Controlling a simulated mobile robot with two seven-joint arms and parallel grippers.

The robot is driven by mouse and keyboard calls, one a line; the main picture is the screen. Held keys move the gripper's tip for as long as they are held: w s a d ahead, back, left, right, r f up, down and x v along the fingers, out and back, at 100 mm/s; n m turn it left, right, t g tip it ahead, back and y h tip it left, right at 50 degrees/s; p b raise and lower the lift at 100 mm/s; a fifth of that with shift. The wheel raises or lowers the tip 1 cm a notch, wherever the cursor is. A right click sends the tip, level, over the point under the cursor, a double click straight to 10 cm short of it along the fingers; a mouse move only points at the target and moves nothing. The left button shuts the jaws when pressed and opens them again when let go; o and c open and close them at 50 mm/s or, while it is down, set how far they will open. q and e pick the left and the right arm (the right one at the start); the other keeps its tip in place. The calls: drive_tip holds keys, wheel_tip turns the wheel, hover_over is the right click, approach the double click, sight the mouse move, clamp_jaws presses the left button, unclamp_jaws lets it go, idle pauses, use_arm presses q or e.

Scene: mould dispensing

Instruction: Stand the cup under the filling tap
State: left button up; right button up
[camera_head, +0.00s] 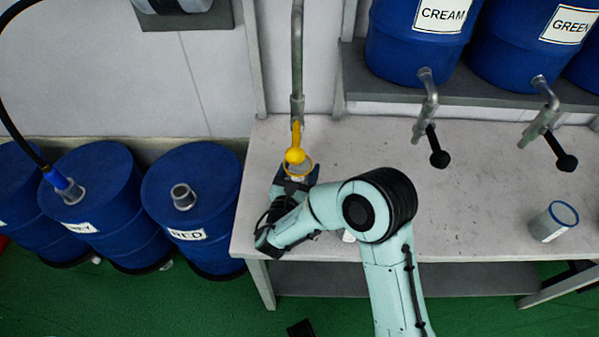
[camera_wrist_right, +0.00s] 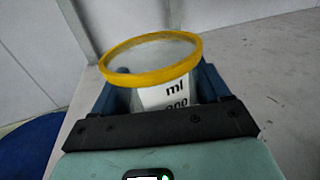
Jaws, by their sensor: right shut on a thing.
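The cup (camera_head: 309,170) has a yellow rim and is at the left end of the bench, in the head view. In the right wrist view the cup (camera_wrist_right: 165,96) shows a white label with "ml" and its open mouth. My right gripper (camera_head: 296,180) is shut on the cup, with a blue finger on each side of it. The filling tap (camera_head: 297,105) is a grey pipe coming down with a yellow ball-ended handle (camera_head: 295,155) that overlaps the cup's mouth in the head view. The cup's base is hidden, so I cannot tell whether it touches the bench. My left gripper is not in view.
A grey cup with a blue rim (camera_head: 553,222) stands on the right of the bench (camera_head: 470,190). Blue drums marked CREAM (camera_head: 415,45) and GREEN (camera_head: 530,50) have black-handled taps (camera_head: 430,115) over the bench. Blue floor drums (camera_head: 195,210) stand at left.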

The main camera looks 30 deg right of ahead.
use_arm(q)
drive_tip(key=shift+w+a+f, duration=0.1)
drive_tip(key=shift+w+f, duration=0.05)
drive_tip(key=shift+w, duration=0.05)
use_arm(e)
drive_tip(key=shift+f, duration=0.45)
drive_tip(key=shift+f, duration=0.1)
drive_tip(key=o, duration=1.1)
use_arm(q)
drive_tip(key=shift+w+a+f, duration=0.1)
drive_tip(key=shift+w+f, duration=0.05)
use_arm(e)
drive_tip(key=shift+a, duration=0.1)
drive_tip(key=v, duration=1.2)
drive_tip(key=shift+s, duration=0.1)
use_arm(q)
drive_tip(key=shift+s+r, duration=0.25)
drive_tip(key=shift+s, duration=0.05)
